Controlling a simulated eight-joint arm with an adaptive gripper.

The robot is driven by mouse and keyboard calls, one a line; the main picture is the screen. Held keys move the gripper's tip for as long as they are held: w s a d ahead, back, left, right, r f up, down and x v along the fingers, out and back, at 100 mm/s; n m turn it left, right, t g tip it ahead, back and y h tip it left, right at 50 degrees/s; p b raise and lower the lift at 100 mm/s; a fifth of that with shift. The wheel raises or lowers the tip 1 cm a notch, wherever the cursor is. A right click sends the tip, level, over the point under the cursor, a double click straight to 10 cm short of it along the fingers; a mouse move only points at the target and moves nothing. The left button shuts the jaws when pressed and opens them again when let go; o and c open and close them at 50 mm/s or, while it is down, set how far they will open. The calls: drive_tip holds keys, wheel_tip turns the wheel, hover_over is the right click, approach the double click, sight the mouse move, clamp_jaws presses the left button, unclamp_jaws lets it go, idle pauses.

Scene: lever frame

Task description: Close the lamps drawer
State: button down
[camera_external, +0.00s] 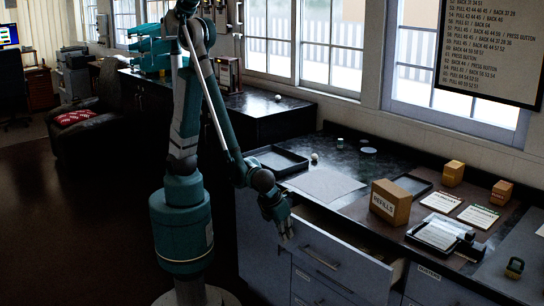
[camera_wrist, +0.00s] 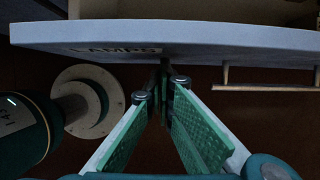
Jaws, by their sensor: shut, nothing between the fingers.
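The lamps drawer is pulled out from the counter; its pale grey front (camera_external: 345,267) and part of its brown interior show in the external view. In the wrist view the drawer front (camera_wrist: 215,38) crosses the top, with a LAMPS label at its left part and a bar handle (camera_wrist: 265,87) at right. My gripper (camera_external: 284,232) is at the left end of the drawer front in the external view. In the wrist view my gripper (camera_wrist: 164,92) has its green-padded fingers meeting at the tips, empty, by the drawer front near the label. I cannot tell whether they touch it.
Closed drawers (camera_external: 318,290) lie below the open one. The dark countertop (camera_external: 345,150) above holds a REFILLS box (camera_external: 391,203), small boxes, black trays and papers. The dark floor (camera_external: 80,220) in front of the cabinets is clear. My round base shows at left in the wrist view.

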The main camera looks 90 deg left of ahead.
drive_tip(key=w+a, duration=0.5)
drive_tip(key=shift+w+a, duration=0.3)
drive_tip(key=shift+a, duration=0.05)
drive_tip(key=shift+s+d, duration=0.1)
drive_tip(key=shift+d, duration=0.05)
idle(0.3)
drive_tip(key=shift+s+d+b, duration=0.3)
drive_tip(key=shift+s+d, duration=0.55)
drive_tip(key=p, duration=0.3)
approach(295, 231)
drive_tip(key=shift+s+a+f, duration=0.4)
drive_tip(key=shift+a+f, duration=0.05)
drive_tip(key=shift+a, duration=0.15)
